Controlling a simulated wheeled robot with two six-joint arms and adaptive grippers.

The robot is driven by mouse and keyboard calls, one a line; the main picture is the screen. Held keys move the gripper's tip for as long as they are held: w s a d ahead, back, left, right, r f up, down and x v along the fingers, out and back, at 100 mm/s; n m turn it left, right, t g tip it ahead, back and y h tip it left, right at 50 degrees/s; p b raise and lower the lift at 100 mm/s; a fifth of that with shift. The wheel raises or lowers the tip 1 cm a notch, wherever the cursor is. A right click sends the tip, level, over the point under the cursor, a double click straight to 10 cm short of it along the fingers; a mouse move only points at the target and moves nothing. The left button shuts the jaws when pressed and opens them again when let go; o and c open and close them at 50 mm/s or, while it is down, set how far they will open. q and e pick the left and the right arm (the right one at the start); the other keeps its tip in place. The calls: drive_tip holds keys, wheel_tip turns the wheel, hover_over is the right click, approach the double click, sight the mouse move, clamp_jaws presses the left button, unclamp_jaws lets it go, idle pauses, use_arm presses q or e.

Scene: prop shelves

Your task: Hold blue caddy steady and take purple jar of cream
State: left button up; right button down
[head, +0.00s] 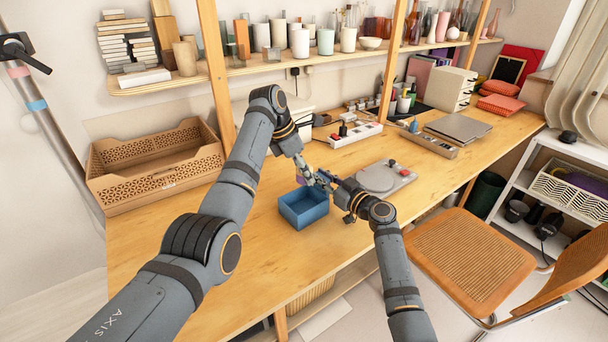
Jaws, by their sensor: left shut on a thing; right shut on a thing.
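The blue caddy (302,222) is an open box standing on the wooden table, near the middle of the head view. My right gripper (322,184) reaches in from the right and is shut on the caddy's back right rim. My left gripper (305,178) comes down from above at the caddy's back side and is shut. A small purple patch, the purple jar of cream (299,181), shows at its fingertips, just above the caddy's back rim. Most of the jar is hidden by the gripper, and I cannot tell whether it touches the caddy.
A grey turntable-like device (378,178) lies close behind the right gripper. A perforated wooden crate (150,182) stands at the left. Power strips (357,134) and small items line the back. The table front (250,260) is clear. A chair (470,255) stands at the right.

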drive_tip(key=c, duration=1.2)
unclamp_jaws()
drive_tip(key=v, duration=1.2)
